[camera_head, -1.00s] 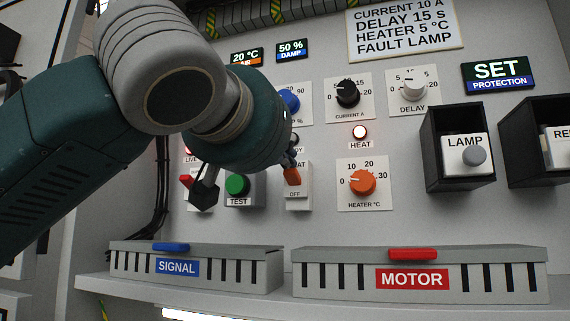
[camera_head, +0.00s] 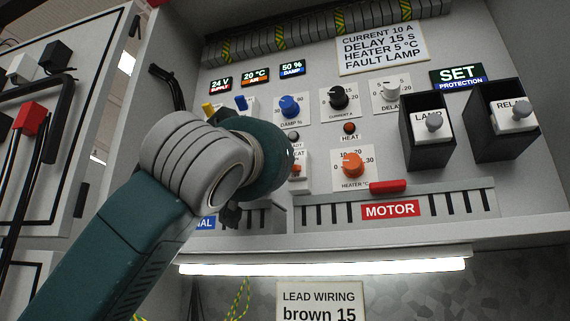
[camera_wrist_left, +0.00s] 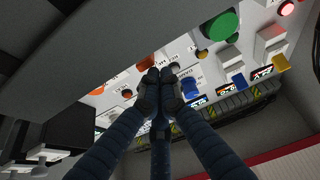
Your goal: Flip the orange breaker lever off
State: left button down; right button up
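The orange breaker lever (camera_head: 296,169) shows as a small orange patch on its white housing, in the head view just right of my left wrist. My wrist covers part of the breaker, so the lever's exact position is hard to read. The HEAT lamp (camera_head: 349,128) beside it looks dark. My left gripper (camera_wrist_left: 161,80) shows in the wrist view with its dark fingertips drawn together in front of the panel. Nothing is visible between them. In the head view the fingers are hidden behind my wrist. My right gripper is in no view.
An orange heater knob (camera_head: 352,164), black current knob (camera_head: 339,96) and blue damp knob (camera_head: 289,106) are close by. The LAMP and RELAY boxes (camera_head: 428,135) stick out at right. The MOTOR duct (camera_head: 455,204) runs below. A cabinet door (camera_head: 60,150) stands at left.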

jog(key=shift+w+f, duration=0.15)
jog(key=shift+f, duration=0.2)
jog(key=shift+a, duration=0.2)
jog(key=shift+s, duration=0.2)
